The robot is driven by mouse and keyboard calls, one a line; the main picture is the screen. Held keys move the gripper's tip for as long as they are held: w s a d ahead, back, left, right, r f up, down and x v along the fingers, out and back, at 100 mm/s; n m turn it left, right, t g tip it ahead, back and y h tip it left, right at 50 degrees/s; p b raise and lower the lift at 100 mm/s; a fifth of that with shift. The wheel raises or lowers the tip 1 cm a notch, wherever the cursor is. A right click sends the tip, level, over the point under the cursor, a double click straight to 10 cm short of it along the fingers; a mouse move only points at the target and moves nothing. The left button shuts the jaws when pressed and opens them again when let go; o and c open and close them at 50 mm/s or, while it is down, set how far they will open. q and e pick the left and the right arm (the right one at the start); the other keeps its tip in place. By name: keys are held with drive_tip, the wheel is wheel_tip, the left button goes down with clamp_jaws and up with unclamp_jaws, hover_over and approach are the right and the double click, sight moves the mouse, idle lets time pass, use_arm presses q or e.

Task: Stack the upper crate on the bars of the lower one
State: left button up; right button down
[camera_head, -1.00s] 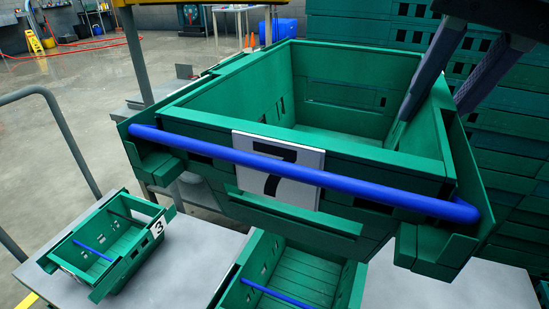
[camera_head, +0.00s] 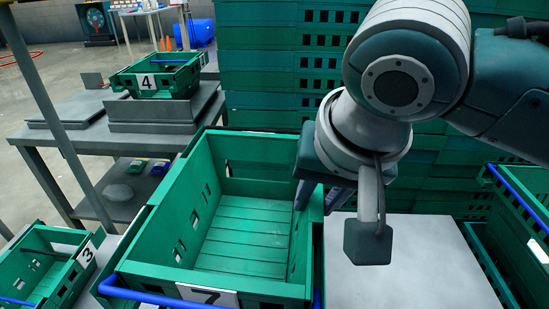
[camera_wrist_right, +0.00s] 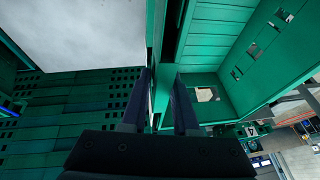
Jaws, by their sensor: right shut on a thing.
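The upper crate, green with a 7 label (camera_head: 207,295), fills the middle of the head view, empty inside and seen from above. My right gripper (camera_head: 326,192) is at its right wall, with fingers pointing down. In the right wrist view the two dark fingers (camera_wrist_right: 157,100) straddle the wall, with the crate's slatted inside (camera_wrist_right: 215,50) to the right. Of a lower crate, little or nothing shows under it; I cannot tell whether the upper crate rests on bars. A blue bar (camera_head: 150,294) shows at the front left. My left gripper is out of view.
A green crate labelled 3 (camera_head: 87,255) stands at the lower left, and one labelled 4 (camera_head: 146,82) on a stand behind. Another green crate with a blue bar (camera_head: 520,195) is at the right. Stacked crates (camera_head: 265,60) form a wall behind. The grey tabletop (camera_head: 400,275) is bare right of the crate.

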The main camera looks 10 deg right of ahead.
drive_tip(key=shift+f, duration=1.6)
drive_tip(key=c, duration=0.7)
unclamp_jaws()
drive_tip(key=shift+r, duration=0.25)
drive_tip(key=p+v, duration=0.3)
drive_tip(key=v, duration=0.9)
drive_tip(key=s+a+f+n+y, duration=0.2)
drive_tip(key=s+f+n, duration=0.15)
drive_tip(key=s, duration=0.25)
drive_tip(key=s+d+f+n, duration=0.1)
drive_tip(key=s+d, duration=0.2)
drive_tip(key=s+d+f+h, duration=0.1)
drive_tip(key=s+d+f, duration=0.1)
drive_tip(key=s+d, duration=0.1)
drive_tip(key=s+d+f+n+g+h, duration=0.1)
drive_tip(key=s+d, duration=0.1)
drive_tip(key=s, duration=0.1)
drive_tip(key=shift+s+d+f+n, duration=0.3)
drive_tip(key=shift+d+f+n, duration=0.05)
drive_tip(key=shift+d+f, duration=0.05)
